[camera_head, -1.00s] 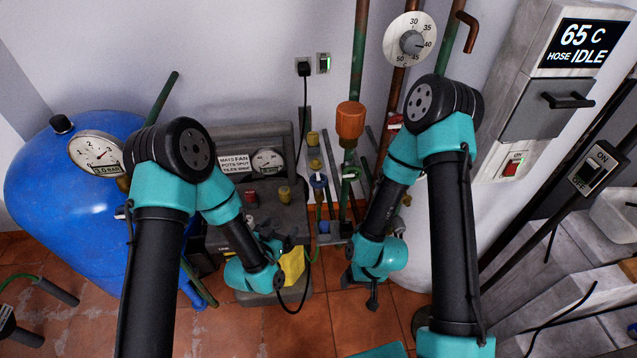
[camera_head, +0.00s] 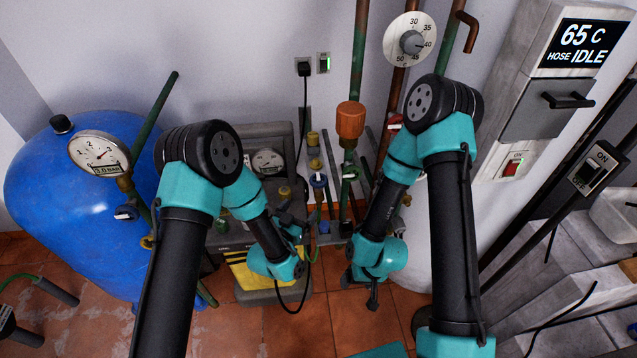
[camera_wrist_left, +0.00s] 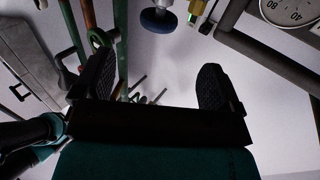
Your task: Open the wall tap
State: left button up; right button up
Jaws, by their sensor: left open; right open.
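A blue round knob (camera_head: 318,180) sits on the wall pipework in the middle of the head view. A similar blue round knob (camera_wrist_left: 158,20) shows at the top of the left wrist view. Which fitting is the wall tap I cannot tell for sure. My left gripper (camera_wrist_left: 155,75) is open and empty, with the knob beyond and between its fingers, apart from them. In the head view my left gripper (camera_head: 292,226) is just below and left of the pipework. My right gripper (camera_head: 361,288) hangs low, pointing down, open; what lies behind it is hidden.
A blue tank (camera_head: 75,220) with a gauge (camera_head: 99,153) stands at left. A grey and yellow machine (camera_head: 235,255) is behind my left arm. An orange fitting (camera_head: 350,120) is on a green pipe. A dial (camera_head: 409,40) and a control box (camera_head: 553,105) are at right.

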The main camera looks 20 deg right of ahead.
aim_at(319, 183)
pick_arm(q)
jog(key=x, duration=1.3)
jog(key=shift+w+d, duration=0.15)
jog(key=shift+w, duration=0.05)
jog(key=shift+c, duration=0.4)
jog(key=c, duration=0.8)
jog(key=shift+c, duration=0.2)
